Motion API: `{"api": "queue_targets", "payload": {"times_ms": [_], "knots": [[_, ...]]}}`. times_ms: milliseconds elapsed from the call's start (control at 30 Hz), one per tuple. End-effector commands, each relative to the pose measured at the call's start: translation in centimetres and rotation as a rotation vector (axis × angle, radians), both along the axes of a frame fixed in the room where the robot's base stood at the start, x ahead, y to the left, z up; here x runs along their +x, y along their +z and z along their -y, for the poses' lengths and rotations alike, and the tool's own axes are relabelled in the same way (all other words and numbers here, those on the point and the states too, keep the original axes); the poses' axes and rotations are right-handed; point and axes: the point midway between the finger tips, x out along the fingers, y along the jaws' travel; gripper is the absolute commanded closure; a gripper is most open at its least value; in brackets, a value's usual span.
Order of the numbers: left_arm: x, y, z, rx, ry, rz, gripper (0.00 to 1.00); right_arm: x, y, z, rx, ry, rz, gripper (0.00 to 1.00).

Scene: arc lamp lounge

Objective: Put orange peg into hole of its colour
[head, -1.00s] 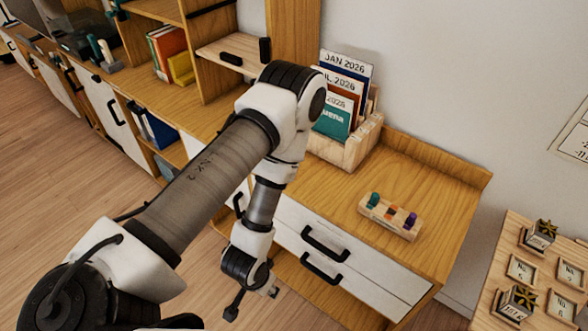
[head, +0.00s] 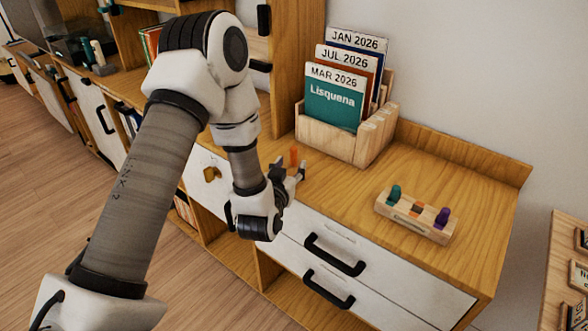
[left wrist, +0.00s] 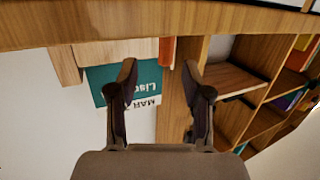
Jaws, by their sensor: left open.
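The orange peg (head: 294,156) stands upright on the wooden cabinet top, just beyond my left gripper. My left gripper (head: 290,172) is open and empty at the cabinet's front edge. In the left wrist view, which looks upside down, the orange peg (left wrist: 166,50) shows ahead of the gap between the open fingers (left wrist: 160,75), apart from them. The peg block (head: 413,229) lies to the right on the cabinet top. It holds a teal peg (head: 394,194) and a purple peg (head: 442,217), with an orange-marked place (head: 417,209) between them. My right gripper is out of view.
A wooden file holder (head: 331,145) with dated folders stands behind the orange peg, close to it. Drawers with black handles (head: 334,256) are below the top. The top between peg and block is clear. A side table (head: 560,270) stands at the right edge.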

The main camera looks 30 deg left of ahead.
Motion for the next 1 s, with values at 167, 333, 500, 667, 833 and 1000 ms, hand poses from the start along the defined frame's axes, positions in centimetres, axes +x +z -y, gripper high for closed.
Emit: {"api": "queue_targets", "payload": {"times_ms": [167, 333, 500, 667, 833, 1000], "knots": [[2.2, 0.2, -1.1, -0.001, 0.002, -0.001, 0.51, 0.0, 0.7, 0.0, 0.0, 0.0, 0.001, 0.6], [5.0, -0.1, -2.4, 0.002, 0.0, -0.002, 0.51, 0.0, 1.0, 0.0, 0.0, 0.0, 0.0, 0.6], [6.0, -0.4, -2.7, 0.0, -0.001, -0.004, 0.51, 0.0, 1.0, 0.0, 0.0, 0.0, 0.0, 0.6], [6.0, -0.4, -2.7, -0.001, -0.001, -0.005, 0.61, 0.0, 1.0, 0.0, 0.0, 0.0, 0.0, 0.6], [6.0, -0.4, -2.7, -0.001, -0.001, -0.005, 1.0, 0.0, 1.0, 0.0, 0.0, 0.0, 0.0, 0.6], [6.0, -0.4, -2.6, -0.001, -0.001, -0.005, 1.0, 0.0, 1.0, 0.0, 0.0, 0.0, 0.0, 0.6]]}}
